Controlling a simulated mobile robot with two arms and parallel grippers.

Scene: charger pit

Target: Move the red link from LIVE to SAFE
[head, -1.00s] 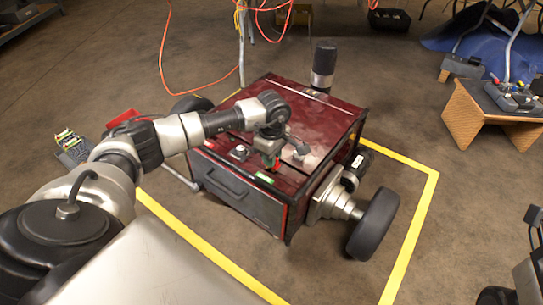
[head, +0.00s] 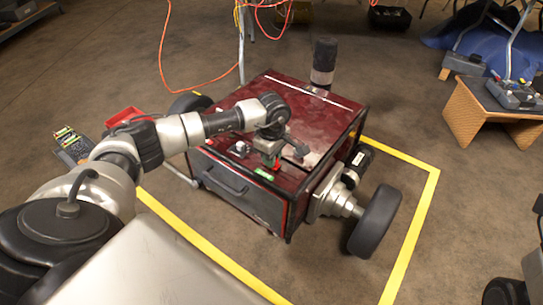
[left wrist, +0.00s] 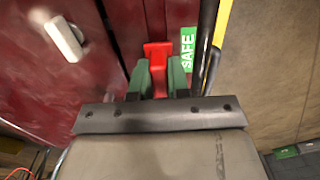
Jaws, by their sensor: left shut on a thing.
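The red link (left wrist: 158,52) shows in the left wrist view between the green fingertips of my left gripper (left wrist: 160,75), which is shut on it. The green SAFE label (left wrist: 188,48) lies just right of the link there. In the head view my left gripper (head: 271,160) is low over the front part of the dark red vehicle's top (head: 300,108), close by the small green label (head: 264,174). The gripper mostly hides the link in that view. I cannot tell whether the link is seated. No LIVE label is readable. My right gripper is not in view.
A pale knob (left wrist: 65,37) sits on the vehicle's top, left of the link. A black cylinder (head: 323,64) stands at the vehicle's back. Yellow floor tape (head: 424,215) surrounds the vehicle. A wooden stool (head: 480,115) stands at right, and an orange cable (head: 175,75) lies behind.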

